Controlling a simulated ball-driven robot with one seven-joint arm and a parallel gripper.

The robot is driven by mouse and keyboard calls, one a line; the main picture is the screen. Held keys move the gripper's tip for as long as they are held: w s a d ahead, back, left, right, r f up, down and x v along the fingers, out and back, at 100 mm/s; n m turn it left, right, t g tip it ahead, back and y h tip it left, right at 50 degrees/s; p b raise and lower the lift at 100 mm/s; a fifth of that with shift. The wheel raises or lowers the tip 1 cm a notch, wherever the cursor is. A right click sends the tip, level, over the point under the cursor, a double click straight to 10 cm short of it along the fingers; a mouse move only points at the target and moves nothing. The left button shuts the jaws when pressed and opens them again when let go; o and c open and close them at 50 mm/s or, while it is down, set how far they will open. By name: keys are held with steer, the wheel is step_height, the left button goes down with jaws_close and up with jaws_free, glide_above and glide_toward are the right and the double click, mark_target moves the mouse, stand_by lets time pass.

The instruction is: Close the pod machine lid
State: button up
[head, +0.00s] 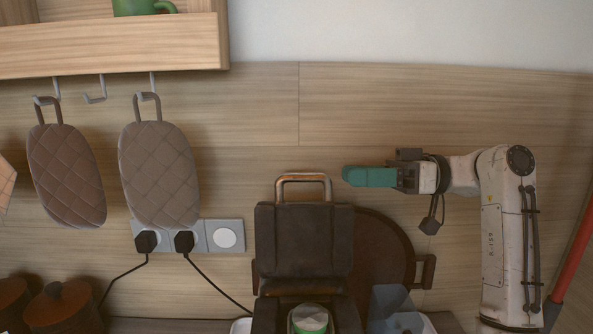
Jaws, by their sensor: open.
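The pod machine (263,318) is a dark appliance at the bottom centre, with its lower part cut off by the frame edge. Its lid (304,240) stands raised, close to upright, with a copper and grey loop handle (303,179) on top. My gripper (346,176) has teal fingers pointing left. It is open and empty, at about the handle's height in the picture and a little right of it, apart from it. The fingers overlap in this side view, so the gap between them does not show.
A round brown board (385,260) leans behind the machine. A green-and-white cup (309,319) shows at the machine's front, and a translucent container (392,307) stands right. Quilted mitts (160,175) hang left, above plugs and cords (184,242). A wooden shelf (110,47) is upper left.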

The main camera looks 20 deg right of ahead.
mark_target(302, 175)
steer(key=p+x, duration=0.2)
steer(key=x, duration=0.8)
steer(key=shift+a+p, duration=0.1)
steer(key=shift+p, duration=0.2)
steer(key=shift+f, duration=0.1)
jaws_close()
